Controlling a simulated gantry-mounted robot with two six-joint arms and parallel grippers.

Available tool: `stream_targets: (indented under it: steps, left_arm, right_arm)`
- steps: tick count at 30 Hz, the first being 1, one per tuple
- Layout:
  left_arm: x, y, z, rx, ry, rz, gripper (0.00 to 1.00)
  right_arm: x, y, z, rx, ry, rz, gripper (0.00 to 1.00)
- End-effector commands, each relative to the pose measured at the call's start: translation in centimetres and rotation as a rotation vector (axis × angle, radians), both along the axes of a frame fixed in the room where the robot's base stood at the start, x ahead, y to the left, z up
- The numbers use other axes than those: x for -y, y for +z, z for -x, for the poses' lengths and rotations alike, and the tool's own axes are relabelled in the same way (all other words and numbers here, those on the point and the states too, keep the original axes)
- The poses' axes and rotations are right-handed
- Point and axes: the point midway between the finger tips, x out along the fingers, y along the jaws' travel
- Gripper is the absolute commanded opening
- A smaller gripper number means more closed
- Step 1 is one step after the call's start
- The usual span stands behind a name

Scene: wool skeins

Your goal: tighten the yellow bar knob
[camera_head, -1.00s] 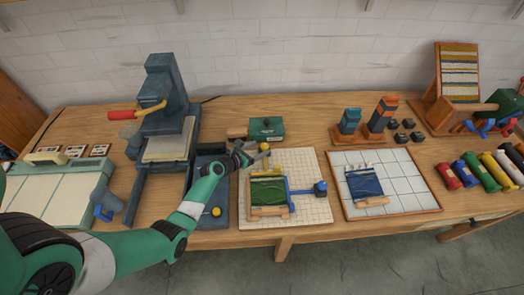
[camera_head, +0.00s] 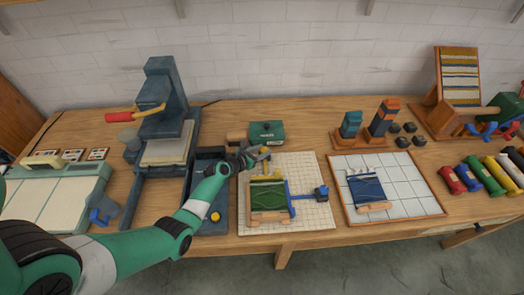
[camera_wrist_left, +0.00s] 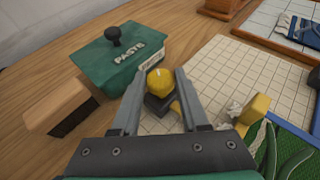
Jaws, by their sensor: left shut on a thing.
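The yellow bar knob (camera_wrist_left: 160,82) is a faceted yellow cap with a white mark, on a dark block at the far left corner of the gridded board (camera_wrist_left: 213,70). My left gripper (camera_wrist_left: 158,84) is shut on the knob, with one finger on each side of it in the left wrist view. In the head view the left gripper (camera_head: 259,154) reaches in from the left over the board's corner and partly hides the knob. The green woven piece (camera_head: 268,195) lies on the board, in front of the gripper. My right gripper is not in view.
A green PASTE box (camera_wrist_left: 118,58) with a black knob stands just behind the gripper, beside a wooden block (camera_wrist_left: 58,106). A dark blue tray (camera_head: 205,229) with a yellow ball is at left. A second tiled board (camera_head: 418,200) is at right.

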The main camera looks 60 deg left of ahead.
Motion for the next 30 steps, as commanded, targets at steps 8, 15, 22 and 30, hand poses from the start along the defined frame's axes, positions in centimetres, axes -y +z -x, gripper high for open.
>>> stream_targets:
  steps: [8,15,22,30]
  left_arm:
    - [-0.5,-0.7,0.1,-0.001,-0.152,0.001,0.00]
    - [-0.6,-0.2,0.2,-0.003,-0.343,0.001,0.00]
    - [-0.4,-0.2,0.2,-0.003,-0.359,0.000,0.00]
    - [-0.5,-0.1,0.2,-0.002,-0.357,0.001,0.73]
  right_arm:
    - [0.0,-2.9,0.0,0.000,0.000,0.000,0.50]
    - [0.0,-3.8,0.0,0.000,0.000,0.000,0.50]
    - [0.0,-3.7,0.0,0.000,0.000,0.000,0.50]
    - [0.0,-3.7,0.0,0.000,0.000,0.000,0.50]
